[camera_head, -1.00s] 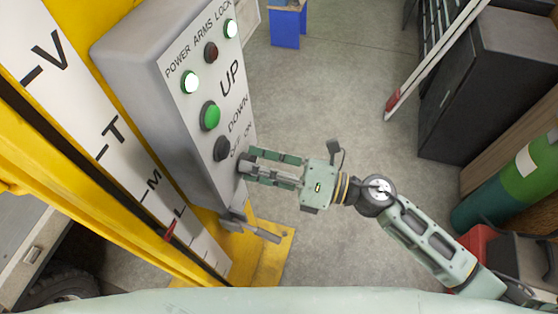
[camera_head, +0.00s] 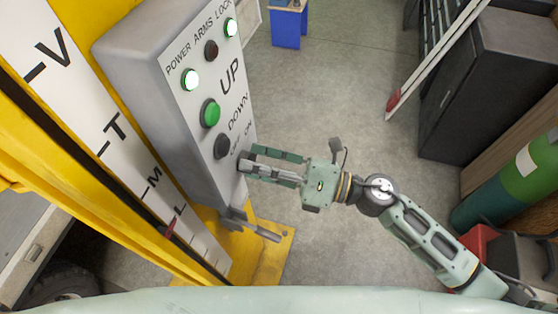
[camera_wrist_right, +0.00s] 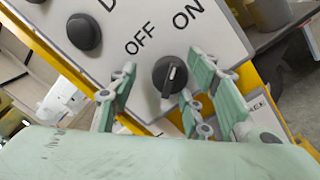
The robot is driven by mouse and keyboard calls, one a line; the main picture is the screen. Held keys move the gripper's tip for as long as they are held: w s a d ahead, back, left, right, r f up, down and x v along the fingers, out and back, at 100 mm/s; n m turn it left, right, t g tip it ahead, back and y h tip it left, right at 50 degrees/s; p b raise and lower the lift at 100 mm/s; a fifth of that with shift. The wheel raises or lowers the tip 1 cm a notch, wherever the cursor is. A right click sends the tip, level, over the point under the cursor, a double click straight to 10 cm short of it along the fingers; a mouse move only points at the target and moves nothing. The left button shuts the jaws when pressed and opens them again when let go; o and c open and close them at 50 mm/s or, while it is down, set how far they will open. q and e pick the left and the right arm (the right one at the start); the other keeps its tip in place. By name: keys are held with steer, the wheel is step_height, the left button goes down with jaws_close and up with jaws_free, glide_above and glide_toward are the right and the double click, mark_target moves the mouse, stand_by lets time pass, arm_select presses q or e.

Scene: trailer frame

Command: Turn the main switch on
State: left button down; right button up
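The main switch is a black rotary knob (camera_wrist_right: 170,77) on the grey control box (camera_head: 150,75), below the printed words OFF and ON. Its pale pointer line is tilted slightly right, closer to ON than to OFF. My right gripper (camera_head: 250,161) is at the lower right of the box face, and it hides most of the knob in the head view. My left gripper is not in view.
The POWER lamp (camera_head: 190,80) and LOCK lamp (camera_head: 230,28) are lit; the ARMS lamp (camera_head: 211,50) is dark red. The green UP button (camera_head: 210,113) and black DOWN button (camera_head: 222,146) are above the knob. Grey floor (camera_head: 330,90) right of the box is clear.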

steer(key=r+v, duration=0.1)
steer(key=v, duration=1.1)
steer(key=shift+f, duration=0.2)
steer(key=shift+f, duration=0.1)
steer(key=w+d+f+m+t+h+b, duration=0.1)
steer(key=w+d+f+m+t+h, duration=0.35)
steer(key=f+m, duration=0.4)
steer(key=w+d+f+m+t+h+b, duration=0.1)
steer(key=w+d+f+m+t+h, duration=0.3)
steer(key=f+m, duration=0.5)
steer(key=s+d+f+m+g+h, duration=0.1)
steer(key=d+f+m+h, duration=0.25)
steer(key=f, duration=0.55)
steer(key=s+d+f+m+h, duration=0.15)
steer(key=d+f+m, duration=0.25)
steer(key=f, duration=0.6)
steer(key=s+d+f+m+g+h+b, duration=0.15)
steer(key=s+f+m+g+h, duration=0.4)
steer(key=s+f, duration=1.2)
steer(key=s+a+f+m+g, duration=0.3)
steer(key=s+f+m, duration=0.1)
steer(key=s, duration=0.5)
steer(key=s+a+f+m+g+y+b, duration=0.1)
steer(key=s+a+f+m+g, duration=0.2)
steer(key=s, duration=0.6)
step_height(320, 180, down, 3)
steer(key=shift+s+r+m, duration=0.15)
steer(key=shift+s+m, duration=0.15)
steer(key=shift+m, duration=0.65)
